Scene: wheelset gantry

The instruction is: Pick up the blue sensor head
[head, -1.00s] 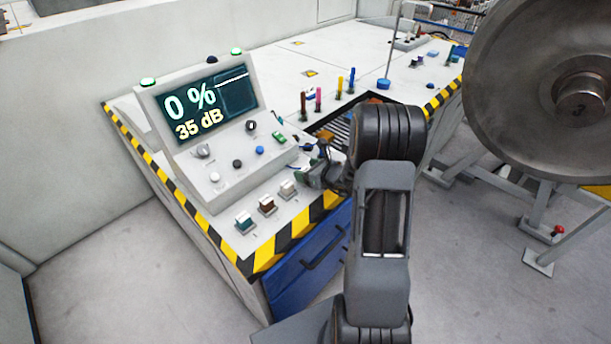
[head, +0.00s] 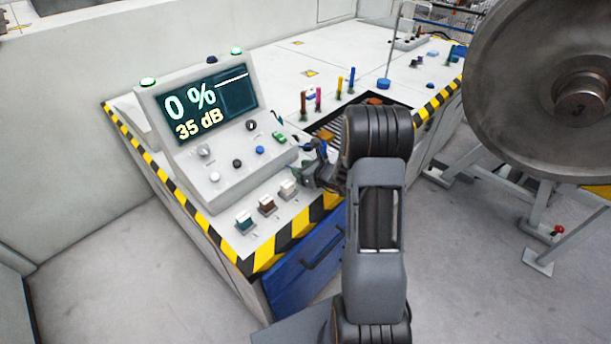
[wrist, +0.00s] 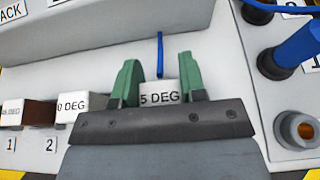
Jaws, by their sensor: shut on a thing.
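My gripper (wrist: 160,88) has green fingers and is shut on a small block in the wrist view. The block (wrist: 160,92) has a white face whose visible lettering reads "5 DEG". A thin blue strip (wrist: 160,55) rises just behind it. I take it for the blue sensor head, but the dark gripper body hides its lower part and I see no blue body. In the head view my gripper (head: 318,172) is over the console's front, right of the blocks, partly behind my arm. I cannot tell if the held block touches the surface.
A teal block (head: 244,222), a brown block (head: 267,205) and a white block (head: 288,189) stand in a row on the console. The display (head: 212,98) reads 0 % and 35 dB. Blue plugs (wrist: 305,42) stand close right of my gripper. A large metal wheel (head: 540,90) is at right.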

